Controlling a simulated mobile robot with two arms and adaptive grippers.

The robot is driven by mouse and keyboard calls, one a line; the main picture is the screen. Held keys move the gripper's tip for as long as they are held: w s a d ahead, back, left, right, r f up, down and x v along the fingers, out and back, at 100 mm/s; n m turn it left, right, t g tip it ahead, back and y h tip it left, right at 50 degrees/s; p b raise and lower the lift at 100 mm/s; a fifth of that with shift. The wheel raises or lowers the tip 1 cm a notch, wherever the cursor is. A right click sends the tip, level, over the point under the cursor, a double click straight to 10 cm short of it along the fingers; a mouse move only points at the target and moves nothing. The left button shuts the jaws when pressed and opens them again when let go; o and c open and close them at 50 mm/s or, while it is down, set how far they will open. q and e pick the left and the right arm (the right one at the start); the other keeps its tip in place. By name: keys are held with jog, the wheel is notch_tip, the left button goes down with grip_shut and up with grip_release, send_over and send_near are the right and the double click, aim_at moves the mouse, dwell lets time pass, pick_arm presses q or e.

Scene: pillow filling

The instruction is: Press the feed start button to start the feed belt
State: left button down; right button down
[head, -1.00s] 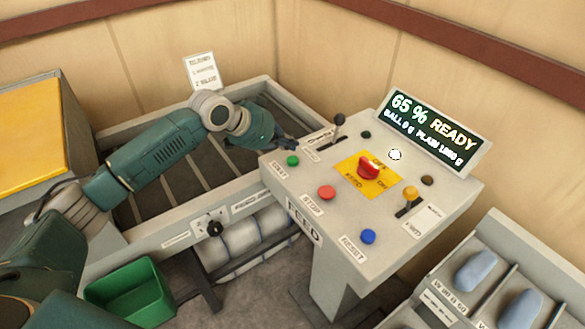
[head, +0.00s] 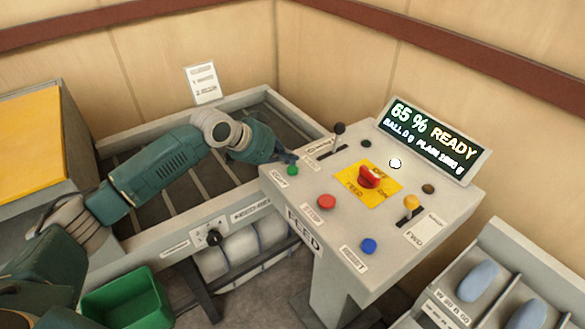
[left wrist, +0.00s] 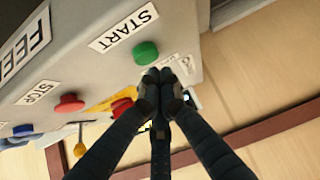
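The feed start button is a green round button (head: 292,171) at the left corner of the grey FEED control panel (head: 330,211). In the left wrist view the green button (left wrist: 145,53) sits beside its START label (left wrist: 124,27). My left gripper (head: 288,159) is at the panel's left edge, just behind the green button. In the left wrist view its fingertips (left wrist: 160,77) are together with nothing between them, very close to the button. I cannot tell whether they touch it. My right gripper is not in view.
The display (head: 432,140) reads 65 % READY. A green bin (head: 127,300) stands at lower left.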

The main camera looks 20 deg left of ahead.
aim_at(289, 169)
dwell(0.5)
pick_arm(q)
jog(key=shift+f, duration=0.1)
jog(key=shift+f, duration=0.3)
jog(key=shift+f, duration=0.6)
dwell(0.8)
jog(key=shift+r+p, duration=0.9)
jog(key=shift+r, duration=0.05)
notch_tip(289, 169, up, 5)
jog(key=p, duration=0.4)
jog(key=shift+r+p, duration=0.1)
jog(key=shift+p, duration=0.3)
